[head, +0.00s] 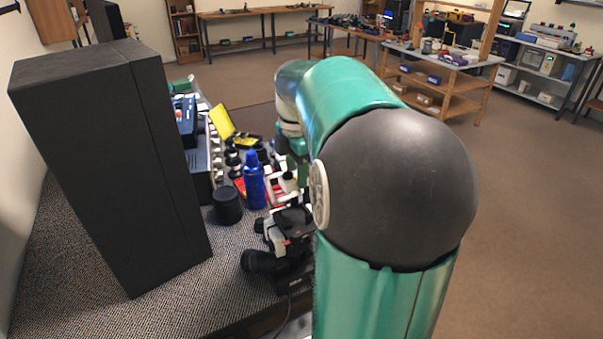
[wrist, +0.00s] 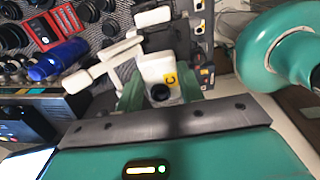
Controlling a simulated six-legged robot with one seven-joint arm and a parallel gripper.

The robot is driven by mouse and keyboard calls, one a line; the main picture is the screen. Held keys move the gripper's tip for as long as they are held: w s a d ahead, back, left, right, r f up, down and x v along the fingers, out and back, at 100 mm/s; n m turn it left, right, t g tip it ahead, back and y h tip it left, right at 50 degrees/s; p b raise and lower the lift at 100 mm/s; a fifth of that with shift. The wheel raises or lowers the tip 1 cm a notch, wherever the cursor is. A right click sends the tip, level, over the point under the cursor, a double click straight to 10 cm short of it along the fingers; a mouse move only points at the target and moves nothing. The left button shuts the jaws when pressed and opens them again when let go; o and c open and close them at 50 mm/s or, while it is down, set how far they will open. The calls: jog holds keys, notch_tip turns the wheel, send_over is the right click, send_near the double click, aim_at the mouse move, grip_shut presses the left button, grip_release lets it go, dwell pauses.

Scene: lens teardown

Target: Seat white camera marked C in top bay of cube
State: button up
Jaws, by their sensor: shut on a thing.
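In the wrist view, the white camera marked C (wrist: 151,66) has a yellow label and a dark round lens facing me. My gripper (wrist: 161,92) is shut on it, with a green finger on each side. Just beyond it to the upper right is a dark frame (wrist: 198,36) with yellow labels and small parts, which may be the cube. I cannot make out its top bay, nor whether the camera touches the frame. In the head view, my arm hides much of this area.
A blue bottle (head: 254,180) stands beside a black cylinder (head: 227,205). Black camera gear (head: 283,246) lies near the bench front. A tall black box (head: 105,160) stands at the left. Several lenses (wrist: 25,35) and white pieces (wrist: 118,50) crowd the wrist view. Carpet at the left front is clear.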

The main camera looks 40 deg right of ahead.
jog(key=shift+f, duration=3.7)
jog(key=shift+a+f, duration=0.1)
jog(key=shift+f, duration=1.1)
jog(key=o, duration=1)
jog(key=shift+r, duration=0.1)
jog(key=shift+w+r, duration=0.15)
jog(key=shift+r, duration=0.25)
jog(key=shift+o, duration=0.4)
notch_tip(320, 180, up, 13)
jog(key=shift+f, duration=0.1)
